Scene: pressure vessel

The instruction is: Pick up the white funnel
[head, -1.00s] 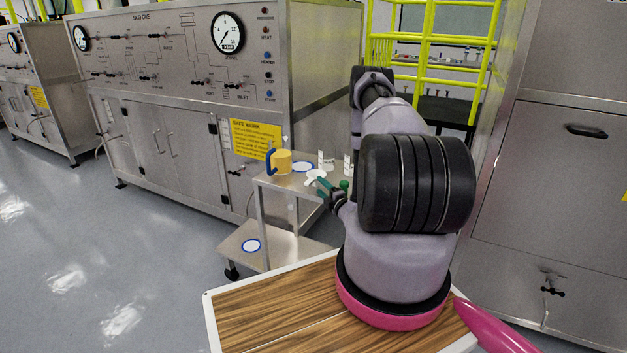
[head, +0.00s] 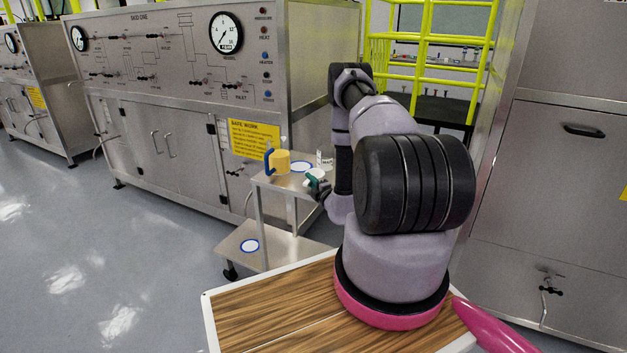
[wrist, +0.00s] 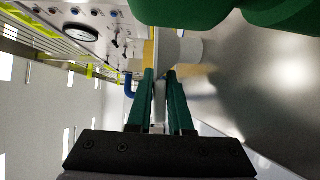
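The white funnel (head: 316,173) is at the right part of the small steel cart's top in the head view, partly covered by my gripper (head: 312,182). My gripper's green fingers reach it from the right. In the wrist view, my gripper (wrist: 161,75) has its two fingers close together, with a narrow pale strip between them. A white and grey rounded shape, likely the funnel (wrist: 169,47), lies just past the fingertips. I cannot tell whether the fingers press on it or stand apart from it.
Large green rounded shapes (wrist: 270,12) fill the wrist view's top. A steel panel cabinet (head: 165,145) stands behind.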

